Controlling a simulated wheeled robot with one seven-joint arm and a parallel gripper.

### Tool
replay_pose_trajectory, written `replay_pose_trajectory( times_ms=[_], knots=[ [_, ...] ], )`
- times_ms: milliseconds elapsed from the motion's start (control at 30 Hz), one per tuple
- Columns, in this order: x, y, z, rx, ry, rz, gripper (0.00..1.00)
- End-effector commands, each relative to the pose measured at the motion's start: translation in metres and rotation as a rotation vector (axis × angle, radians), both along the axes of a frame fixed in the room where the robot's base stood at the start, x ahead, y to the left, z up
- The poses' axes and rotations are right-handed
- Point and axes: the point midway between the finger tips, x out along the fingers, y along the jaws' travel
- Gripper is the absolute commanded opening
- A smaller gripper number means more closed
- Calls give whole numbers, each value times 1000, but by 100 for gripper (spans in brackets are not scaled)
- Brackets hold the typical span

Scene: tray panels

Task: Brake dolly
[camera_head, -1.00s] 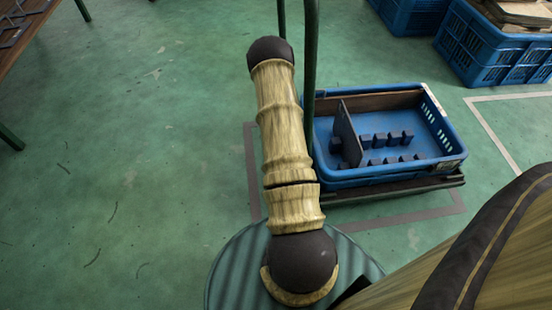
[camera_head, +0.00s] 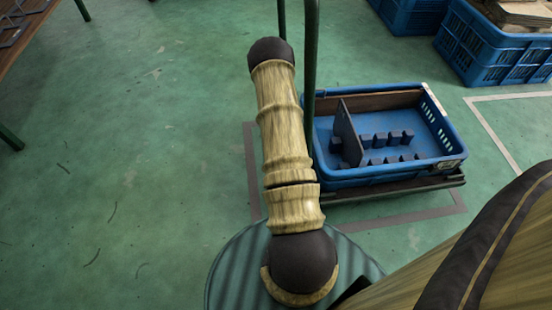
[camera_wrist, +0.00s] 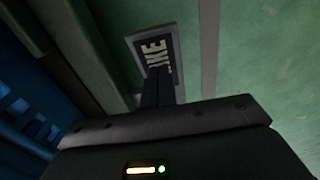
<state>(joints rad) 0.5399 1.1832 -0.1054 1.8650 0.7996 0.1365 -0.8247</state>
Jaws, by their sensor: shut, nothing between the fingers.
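The dolly (camera_head: 400,192) is a low dark platform with tall green handle posts (camera_head: 311,60). It carries a blue crate (camera_head: 400,177) and stands right of my arm in the head view. In the wrist view a dark plate (camera_wrist: 157,50) with a pale border shows light letters ending in "KE". My gripper (camera_wrist: 159,84) is shut and empty, its dark fingertips over the plate's lower part. I cannot tell whether they touch it. My arm hides part of the dolly's left side in the head view, and the plate does not show there.
The blue crate holds a divider (camera_head: 347,132) and several small dark blocks. More blue crates (camera_head: 490,45) stand at the back right. A brown table (camera_head: 22,35) is at the upper left. Grey tape (camera_head: 250,165) marks the green floor around the dolly. The floor at left is clear.

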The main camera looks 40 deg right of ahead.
Motion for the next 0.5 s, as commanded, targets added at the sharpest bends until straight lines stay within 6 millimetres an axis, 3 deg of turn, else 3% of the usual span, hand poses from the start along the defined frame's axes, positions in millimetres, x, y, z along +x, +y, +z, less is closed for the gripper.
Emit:
replay_pose_trajectory(
  times_ms=[500],
  knots=[
    [0,0,-7,0,0,0,0]
  ],
)
